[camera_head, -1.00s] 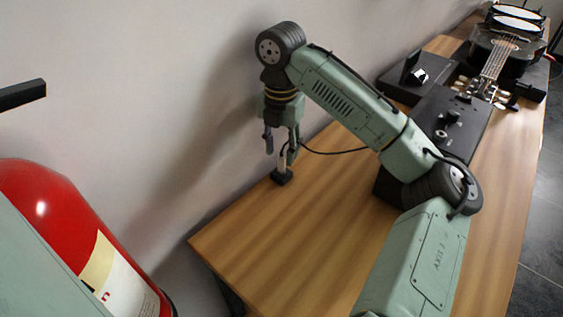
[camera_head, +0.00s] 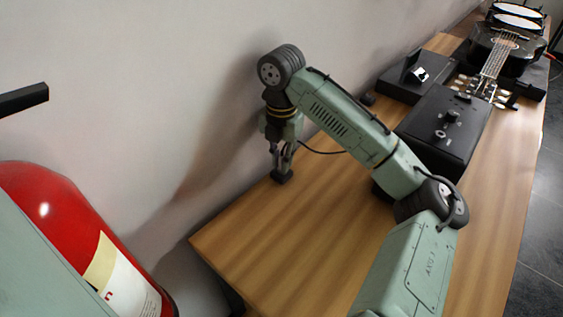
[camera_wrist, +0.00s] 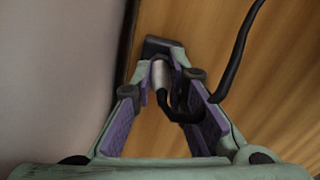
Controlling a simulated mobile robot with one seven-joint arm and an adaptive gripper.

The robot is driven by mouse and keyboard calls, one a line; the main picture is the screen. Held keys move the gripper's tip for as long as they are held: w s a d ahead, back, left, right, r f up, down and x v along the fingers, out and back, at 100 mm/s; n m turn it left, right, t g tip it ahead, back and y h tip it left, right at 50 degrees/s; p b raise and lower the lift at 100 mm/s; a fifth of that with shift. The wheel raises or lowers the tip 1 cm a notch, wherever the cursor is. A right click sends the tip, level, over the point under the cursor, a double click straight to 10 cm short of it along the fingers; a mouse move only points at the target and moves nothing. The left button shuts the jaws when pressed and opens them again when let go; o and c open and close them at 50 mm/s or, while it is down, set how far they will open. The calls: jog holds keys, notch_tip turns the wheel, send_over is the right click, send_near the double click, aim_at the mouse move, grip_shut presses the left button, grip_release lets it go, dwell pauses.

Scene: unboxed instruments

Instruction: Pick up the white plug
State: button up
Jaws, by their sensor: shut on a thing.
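The white plug (camera_wrist: 160,76) shows in the wrist view as a short pale cylinder with a black cable running from it. My gripper (camera_wrist: 165,68) has its purple-padded fingers closed in on both sides of the plug, near the fingertips. A small black block (camera_wrist: 157,46) is just beyond the fingertips. In the head view my gripper (camera_head: 282,168) points down at the table's back-left edge, right over the black block (camera_head: 282,177). The plug itself is hidden there by the fingers.
The wooden table (camera_head: 300,245) has a wall close along its back-left edge. A black cable (camera_head: 322,151) runs right from my gripper. Black boxes (camera_head: 445,130) and a guitar (camera_head: 495,62) stand further right. A red fire extinguisher (camera_head: 60,215) is at the left.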

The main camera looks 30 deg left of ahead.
grip_shut()
jog(key=shift+r, duration=0.4)
notch_tip(320, 180, up, 3)
jog(key=shift+f+b, duration=0.1)
jog(key=shift+b, duration=0.3)
jog(key=w+d+r+b, duration=0.1)
jog(key=d+b, duration=0.1)
jog(key=d, duration=1.4)
jog(key=shift+w+r+b, duration=0.2)
jog(key=shift+w+b, duration=0.15)
jog(key=shift+w, duration=0.05)
jog(key=shift+s, duration=0.1)
